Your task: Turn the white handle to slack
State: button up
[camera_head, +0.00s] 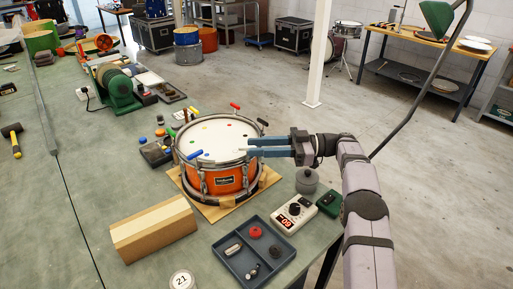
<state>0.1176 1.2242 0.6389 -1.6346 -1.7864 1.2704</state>
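An orange snare drum (225,178) with a pale head stands on a wooden board at the bench edge. Coloured T-handles sit round its rim: a red one (235,105), a black one (263,122) and a blue one (194,154) among them. A small white piece, likely the white handle (243,148), shows at the drum's right side, just by my fingertips. My gripper (250,147) reaches in from the right, its two blue fingers apart with a gap between them. Whether the fingertips touch the white handle is too small to tell. The rim behind the fingers is partly hidden.
A wooden block (152,230) lies front left of the drum. A blue-grey tray (232,263) with small parts, a meter with a red display (293,214) and a grey lidded pot (307,181) stand front right. A green machine (118,92) stands behind.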

jog(key=o, duration=0.4)
jog(key=shift+c, duration=0.2)
jog(key=o, duration=0.4)
jog(key=shift+r, duration=0.4)
jog(key=shift+o, duration=0.2)
jog(key=w+a+r+m+t+y+p, duration=0.1)
jog(key=w+a+r+m+t+p, duration=0.15)
jog(key=r+t, duration=0.55)
jog(key=w+a+r+m+t+y+p, duration=0.15)
jog(key=a+r+m+t, duration=0.25)
jog(key=r, duration=0.7)
jog(key=w+a+r+m+t+y+p, duration=0.1)
jog(key=a+r+m+t+p, duration=0.2)
jog(key=r+t, duration=0.5)
jog(key=s+d+f+m+h+p, duration=0.1)
jog(key=s+d+f+m+h, duration=0.1)
jog(key=f+h, duration=0.4)
jog(key=s+d+f+m+h+p, duration=0.2)
jog(key=f+h, duration=0.5)
jog(key=f, duration=0.5)
jog(key=s+d+f+m+h+p, duration=0.1)
jog(key=s+f+m+h, duration=0.3)
jog(key=f, duration=0.5)
jog(key=d+h, duration=0.1)
jog(key=h, duration=0.1)
jog(key=shift+s+d+f+h+p, duration=0.2)
jog(key=shift+s+f+h+p, duration=0.1)
jog(key=shift+s+f+h, duration=0.05)
